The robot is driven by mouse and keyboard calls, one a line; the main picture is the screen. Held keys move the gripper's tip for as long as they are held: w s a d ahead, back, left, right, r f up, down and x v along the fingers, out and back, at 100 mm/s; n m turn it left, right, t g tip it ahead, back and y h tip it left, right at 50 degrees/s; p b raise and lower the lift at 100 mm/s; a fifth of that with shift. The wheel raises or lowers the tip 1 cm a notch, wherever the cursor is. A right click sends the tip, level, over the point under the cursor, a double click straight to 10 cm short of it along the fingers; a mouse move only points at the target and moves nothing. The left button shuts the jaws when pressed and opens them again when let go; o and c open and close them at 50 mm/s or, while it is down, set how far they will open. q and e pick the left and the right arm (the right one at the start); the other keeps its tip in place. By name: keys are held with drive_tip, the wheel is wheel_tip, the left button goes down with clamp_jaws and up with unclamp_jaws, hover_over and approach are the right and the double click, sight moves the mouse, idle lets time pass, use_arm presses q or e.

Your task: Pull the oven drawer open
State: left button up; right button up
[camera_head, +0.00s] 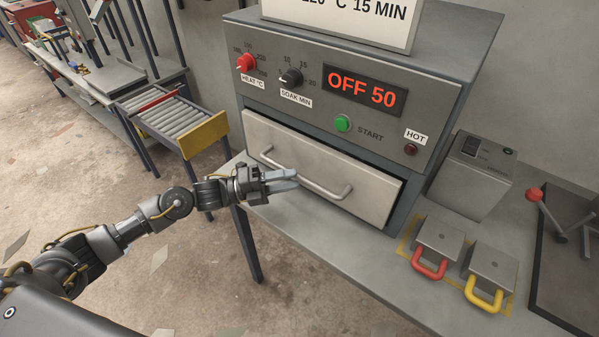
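The oven (440,96) is a grey box on a bench, with a display reading "OFF 50". Its pale drawer front (365,178) sits in the lower part of the oven and looks shut, with a dark gap along its top edge. A bar handle (325,191) runs across the drawer front. My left gripper (284,181) is in front of the left half of the drawer, its two fingers slightly apart and pointing right toward the handle. The fingers overlap the bar's left part in the picture; I cannot tell whether they touch it. My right gripper is not in view.
A red knob (245,63), a black knob (291,78) and a green button (343,123) are above the drawer. Blocks with red (430,264) and yellow (483,297) handles stand on the bench at right. A roller conveyor (172,116) is at left. Floor between is open.

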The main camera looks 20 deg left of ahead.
sight(300, 176)
use_arm(q)
drive_tip(key=shift+p+x, duration=0.35)
drive_tip(key=shift+x, duration=1.35)
clamp_jaws()
